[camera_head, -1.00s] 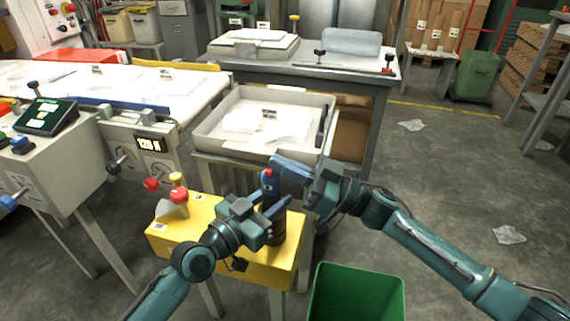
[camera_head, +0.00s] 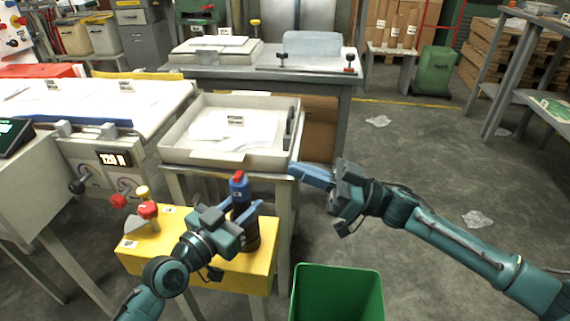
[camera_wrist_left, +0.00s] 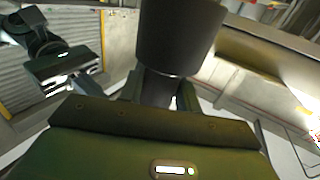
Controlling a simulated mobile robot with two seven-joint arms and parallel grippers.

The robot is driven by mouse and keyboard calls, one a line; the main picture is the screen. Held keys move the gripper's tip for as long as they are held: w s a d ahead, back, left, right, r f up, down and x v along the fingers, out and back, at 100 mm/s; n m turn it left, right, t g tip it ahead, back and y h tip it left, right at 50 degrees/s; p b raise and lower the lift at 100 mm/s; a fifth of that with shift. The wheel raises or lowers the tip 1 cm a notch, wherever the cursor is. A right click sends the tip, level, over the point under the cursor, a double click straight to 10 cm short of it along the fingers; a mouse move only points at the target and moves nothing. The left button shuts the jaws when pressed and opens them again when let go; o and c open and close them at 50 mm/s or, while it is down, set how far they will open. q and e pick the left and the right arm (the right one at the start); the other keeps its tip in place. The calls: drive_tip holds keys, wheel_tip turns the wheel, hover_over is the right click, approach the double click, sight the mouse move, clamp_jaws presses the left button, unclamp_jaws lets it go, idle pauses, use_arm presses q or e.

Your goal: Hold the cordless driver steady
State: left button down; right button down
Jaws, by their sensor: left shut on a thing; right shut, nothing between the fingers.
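The cordless driver (camera_head: 239,187) shows as an upright, bottle-like shape with a red top, a blue upper part and a dark lower body. It stands at the yellow table (camera_head: 262,268); I cannot tell whether its base touches the top. My left gripper (camera_head: 244,218) is shut around its middle and hides part of it. In the left wrist view the driver is a dark cylinder (camera_wrist_left: 178,40) between the fingers. My right gripper (camera_head: 300,173) is shut and empty, to the right of the driver and apart from it.
A grey wedge with red and yellow knobs (camera_head: 147,209) sits on the yellow table's left part. A pale tray (camera_head: 172,151) with white sheets stands behind. A green bin (camera_head: 335,290) is in front, below my right arm. The floor at right is mostly clear.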

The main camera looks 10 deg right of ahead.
idle(0.4)
use_arm(q)
drive_tip(key=c, duration=0.9)
unclamp_jaws()
drive_tip(key=shift+a, duration=0.1)
